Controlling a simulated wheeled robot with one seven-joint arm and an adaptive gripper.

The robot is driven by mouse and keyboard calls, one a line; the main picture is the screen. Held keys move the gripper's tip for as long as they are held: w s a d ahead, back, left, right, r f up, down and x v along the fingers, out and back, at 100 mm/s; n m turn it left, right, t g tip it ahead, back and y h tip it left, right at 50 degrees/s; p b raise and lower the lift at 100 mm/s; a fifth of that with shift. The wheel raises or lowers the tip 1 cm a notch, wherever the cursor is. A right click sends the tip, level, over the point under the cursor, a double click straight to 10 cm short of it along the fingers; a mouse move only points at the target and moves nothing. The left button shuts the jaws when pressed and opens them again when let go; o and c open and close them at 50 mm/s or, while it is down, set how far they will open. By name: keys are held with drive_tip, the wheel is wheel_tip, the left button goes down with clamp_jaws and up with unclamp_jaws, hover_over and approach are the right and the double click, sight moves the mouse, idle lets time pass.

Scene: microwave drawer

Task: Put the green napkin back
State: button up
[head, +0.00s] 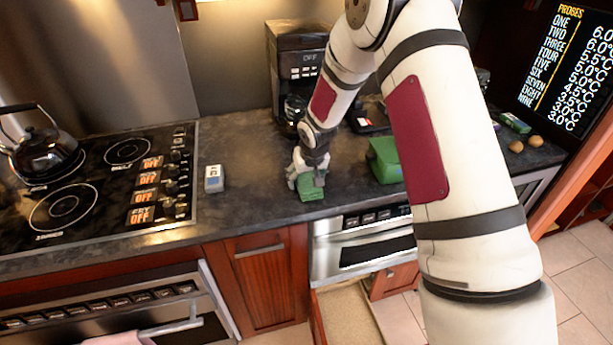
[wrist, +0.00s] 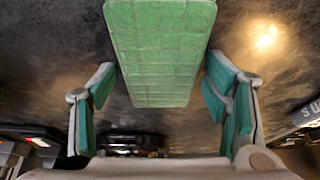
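The green napkin (head: 311,194) lies on the dark counter near its front edge, directly under my gripper (head: 307,176). In the wrist view the napkin (wrist: 160,50) is a long green quilted rectangle. My gripper (wrist: 162,75) is open there, with one green-padded finger on each side of the napkin and gaps showing at both sides. I cannot tell the height between fingers and counter. An open drawer (head: 345,314) with a pale bottom shows below the counter, under the steel microwave drawer unit (head: 362,250).
A bigger green object (head: 384,160) stands right of the napkin, partly behind my arm. A coffee maker (head: 300,62) is behind. A small grey-blue device (head: 214,178) lies left, beside the stove (head: 105,180) with a black kettle (head: 45,150). Counter between device and napkin is clear.

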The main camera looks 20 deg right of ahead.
sight(311, 187)
drive_tip(key=shift+r, duration=0.15)
drive_tip(key=shift+r, duration=0.3)
drive_tip(key=s+d+r+h, duration=0.1)
drive_tip(key=s+r, duration=0.8)
drive_tip(key=r, duration=0.4)
drive_tip(key=s+r, duration=1)
drive_tip(key=r, duration=0.4)
drive_tip(key=s+r, duration=0.2)
drive_tip(key=s, duration=0.7)
drive_tip(key=s+a+r+t+y, duration=0.1)
drive_tip(key=s+r, duration=0.1)
drive_tip(key=s, duration=0.8)
drive_tip(key=shift+r, duration=0.1)
